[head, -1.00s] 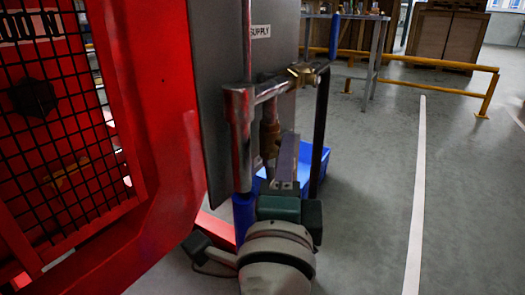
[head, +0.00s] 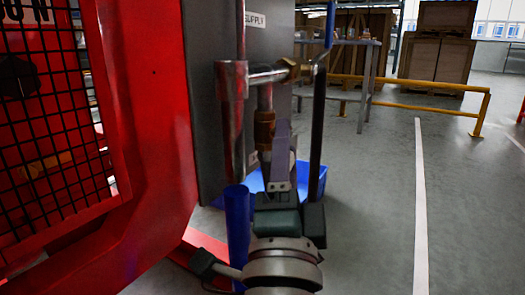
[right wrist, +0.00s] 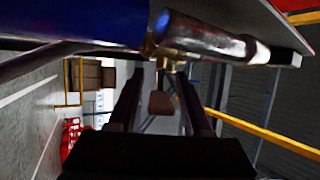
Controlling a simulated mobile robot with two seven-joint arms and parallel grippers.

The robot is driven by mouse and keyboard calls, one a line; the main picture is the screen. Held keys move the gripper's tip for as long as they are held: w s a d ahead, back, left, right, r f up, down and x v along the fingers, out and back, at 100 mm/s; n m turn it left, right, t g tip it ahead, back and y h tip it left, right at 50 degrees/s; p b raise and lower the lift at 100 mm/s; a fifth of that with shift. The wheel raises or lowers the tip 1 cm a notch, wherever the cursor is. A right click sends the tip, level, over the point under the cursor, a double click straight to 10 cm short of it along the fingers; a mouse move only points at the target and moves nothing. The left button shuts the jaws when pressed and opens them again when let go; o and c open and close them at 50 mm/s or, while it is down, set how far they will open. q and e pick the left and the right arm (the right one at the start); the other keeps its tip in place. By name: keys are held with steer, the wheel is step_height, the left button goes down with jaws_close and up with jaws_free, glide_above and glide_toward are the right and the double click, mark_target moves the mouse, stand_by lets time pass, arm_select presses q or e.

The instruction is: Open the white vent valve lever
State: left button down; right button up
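My right gripper (head: 300,110) points up and away, below and beside the pipework at the grey panel's edge. Its two fingers stand apart and empty; they also show apart in the right wrist view (right wrist: 158,78). A brass valve (head: 292,67) sits at the end of a horizontal chrome pipe (head: 264,76), near the upper finger end. In the right wrist view the brass fitting (right wrist: 152,50) is just beyond the fingertips. A blue lever (head: 330,26) rises by the valve. I cannot make out a white lever. My left gripper is not in view.
The red machine frame with mesh (head: 150,130) fills the left. A grey panel (head: 207,110) labelled SUPPLY stands behind the pipes. A blue bin (head: 318,178) is on the floor. A yellow rail (head: 440,86) and crates (head: 437,60) are behind. The floor at right is clear.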

steer(key=shift+o, duration=0.2)
steer(key=p+v, duration=0.1)
steer(key=v, duration=0.9)
steer(key=shift+c, duration=0.2)
